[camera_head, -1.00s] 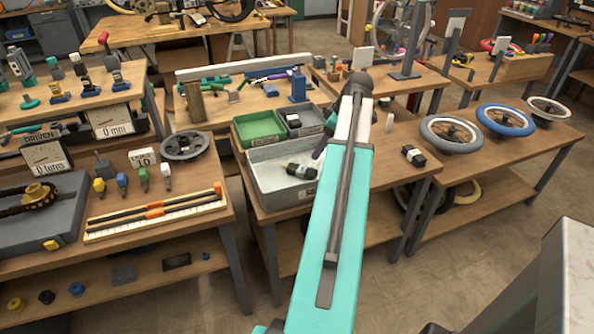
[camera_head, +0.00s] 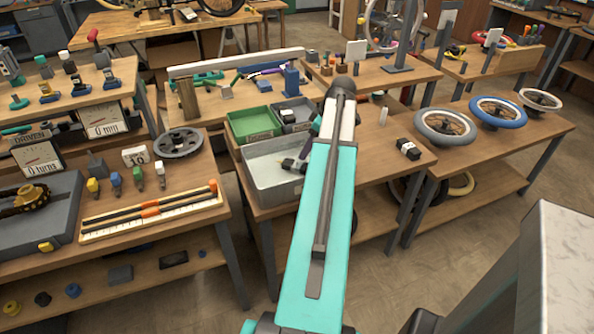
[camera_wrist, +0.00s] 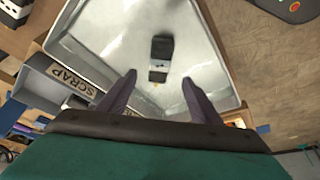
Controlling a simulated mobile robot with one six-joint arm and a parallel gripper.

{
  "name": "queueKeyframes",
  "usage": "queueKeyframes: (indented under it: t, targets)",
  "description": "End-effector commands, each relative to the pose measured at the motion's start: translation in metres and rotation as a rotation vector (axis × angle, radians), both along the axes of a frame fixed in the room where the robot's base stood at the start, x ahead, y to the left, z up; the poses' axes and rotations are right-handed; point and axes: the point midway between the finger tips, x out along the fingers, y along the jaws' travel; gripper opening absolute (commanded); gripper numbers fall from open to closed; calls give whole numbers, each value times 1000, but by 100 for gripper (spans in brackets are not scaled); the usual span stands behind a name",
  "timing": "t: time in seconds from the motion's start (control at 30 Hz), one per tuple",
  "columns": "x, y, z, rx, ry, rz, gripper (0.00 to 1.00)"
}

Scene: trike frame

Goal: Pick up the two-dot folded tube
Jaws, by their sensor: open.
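A folded tube, black with a white band, lies in the grey metal tray (camera_head: 262,197). It shows in the wrist view (camera_wrist: 160,57), with a small yellow tip at its near end. In the head view the tube (camera_head: 289,164) is partly hidden by my gripper (camera_head: 304,158). My gripper (camera_wrist: 157,84) is open and empty; its two fingers reach toward the tube, one on each side in the picture. Another black tube with a white band (camera_head: 408,149) lies on the table to the right. I cannot make out dots on either tube.
A green bin (camera_head: 253,125) and a grey bin (camera_head: 297,110) stand behind the tray; the grey bin holds a black-and-white item (camera_head: 282,115). A SCRAP label (camera_wrist: 75,76) shows in the wrist view.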

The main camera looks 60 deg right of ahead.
Motion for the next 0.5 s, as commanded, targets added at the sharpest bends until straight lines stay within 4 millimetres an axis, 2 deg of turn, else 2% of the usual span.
queueKeyframes:
  t: [0.3, 0.5]
  targets:
    - [14, 2, -33, 1, 1, 0, 59]
    - [18, 3, -44, -1, 0, 0, 59]
